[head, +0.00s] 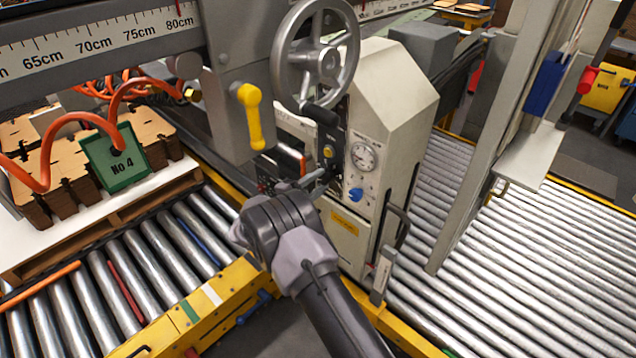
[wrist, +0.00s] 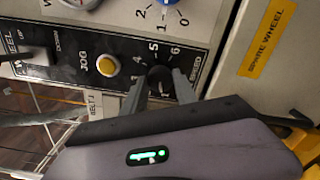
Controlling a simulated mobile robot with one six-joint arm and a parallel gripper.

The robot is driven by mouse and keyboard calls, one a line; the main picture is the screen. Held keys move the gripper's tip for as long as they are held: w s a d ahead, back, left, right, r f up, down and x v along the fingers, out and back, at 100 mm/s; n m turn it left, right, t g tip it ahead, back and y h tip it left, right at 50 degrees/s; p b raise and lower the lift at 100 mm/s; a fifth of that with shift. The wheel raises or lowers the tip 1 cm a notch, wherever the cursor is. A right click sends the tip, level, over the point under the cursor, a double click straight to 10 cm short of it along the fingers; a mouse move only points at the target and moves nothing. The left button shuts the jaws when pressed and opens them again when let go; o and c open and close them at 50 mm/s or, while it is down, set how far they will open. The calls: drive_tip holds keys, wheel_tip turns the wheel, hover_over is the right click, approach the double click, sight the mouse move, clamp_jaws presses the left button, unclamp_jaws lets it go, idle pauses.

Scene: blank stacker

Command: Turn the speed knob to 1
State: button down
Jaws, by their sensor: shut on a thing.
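The speed knob (wrist: 160,78) is a small black knob on a black control panel (wrist: 120,48), beside the label SPEED. Numbers 3 to 6 show around it in the wrist view; the lower numbers are hidden behind my gripper (wrist: 161,86). My gripper is shut on the knob, with one finger on each side. I cannot tell which number the knob points to. In the head view my gripper (head: 318,180) reaches the front of the beige machine (head: 385,100), and the knob is hidden there.
A yellow JOG button (wrist: 108,66) and a WHEEL lever (wrist: 25,55) sit close to the knob. A large grey handwheel (head: 317,60) and a yellow-handled lever (head: 252,115) stand above my gripper. Roller conveyors (head: 490,270) lie on both sides.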

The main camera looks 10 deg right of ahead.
drive_tip(key=shift+f+n, duration=0.1)
drive_tip(key=shift+n, duration=0.5)
drive_tip(key=c, duration=1)
unclamp_jaws()
drive_tip(key=shift+o, duration=0.2)
drive_tip(key=p+v, duration=0.5)
drive_tip(key=v, duration=1.2)
drive_tip(key=shift+s+a, duration=0.15)
drive_tip(key=shift+s, duration=0.05)
drive_tip(key=shift+a, duration=0.1)
